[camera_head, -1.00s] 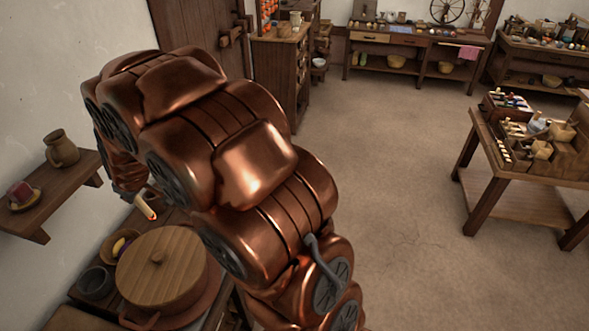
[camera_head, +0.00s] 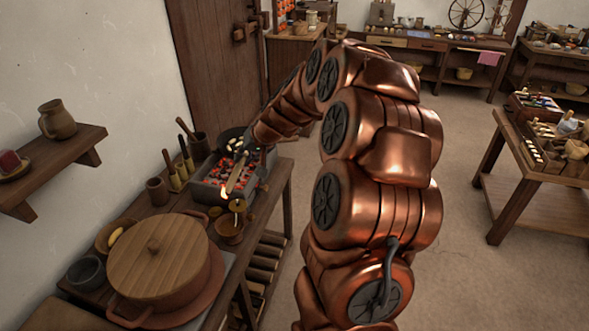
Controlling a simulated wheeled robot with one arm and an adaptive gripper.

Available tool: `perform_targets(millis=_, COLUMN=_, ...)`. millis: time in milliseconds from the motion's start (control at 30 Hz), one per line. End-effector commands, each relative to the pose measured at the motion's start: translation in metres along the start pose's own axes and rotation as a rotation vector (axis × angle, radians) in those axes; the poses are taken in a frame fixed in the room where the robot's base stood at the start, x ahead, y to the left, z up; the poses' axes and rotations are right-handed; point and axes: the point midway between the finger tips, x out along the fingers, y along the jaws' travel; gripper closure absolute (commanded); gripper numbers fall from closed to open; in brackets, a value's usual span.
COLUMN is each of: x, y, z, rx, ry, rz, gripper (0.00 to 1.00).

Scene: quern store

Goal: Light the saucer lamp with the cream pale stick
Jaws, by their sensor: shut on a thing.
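My gripper (camera_head: 246,156) is at the end of my copper arm, over the back of the bench by the brazier. It is small and partly hidden against the coals, and it is shut on the pale stick (camera_head: 236,178). The stick slants down toward the front left, with a bright yellowish glow at its lower tip. Just right of and below that tip stands a small brown footed vessel (camera_head: 230,232) with a pale spot above it. It may be the saucer lamp, but I cannot tell for sure. I cannot tell whether the tip touches anything.
The brazier (camera_head: 208,191) holds glowing coals, with a dark pan (camera_head: 232,143) behind. Tools in holders and a brown cup (camera_head: 157,191) stand left of it. A large lidded pot (camera_head: 165,262) fills the bench front. A wall shelf (camera_head: 70,160) holds a jug and a red block on a saucer.

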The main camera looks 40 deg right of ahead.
Motion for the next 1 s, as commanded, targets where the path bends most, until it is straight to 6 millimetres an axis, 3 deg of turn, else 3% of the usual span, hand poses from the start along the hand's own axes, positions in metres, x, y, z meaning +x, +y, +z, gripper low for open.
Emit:
perform_targets(millis=33, x=0.003, y=0.024, z=0.003, rx=0.070, ry=0.024, rz=-0.018, gripper=1.00)
perform_targets(millis=200, x=-0.013, y=0.076, z=-0.001, rx=0.259, ry=0.097, rz=-0.083, gripper=1.00)
perform_targets(millis=400, x=-0.029, y=0.117, z=-0.005, rx=0.387, ry=0.161, rz=-0.127, gripper=1.00)
perform_targets(millis=667, x=-0.029, y=0.132, z=-0.010, rx=0.427, ry=0.177, rz=-0.141, gripper=1.00)
perform_targets(millis=1000, x=0.002, y=0.131, z=-0.010, rx=0.431, ry=0.166, rz=-0.143, gripper=1.00)
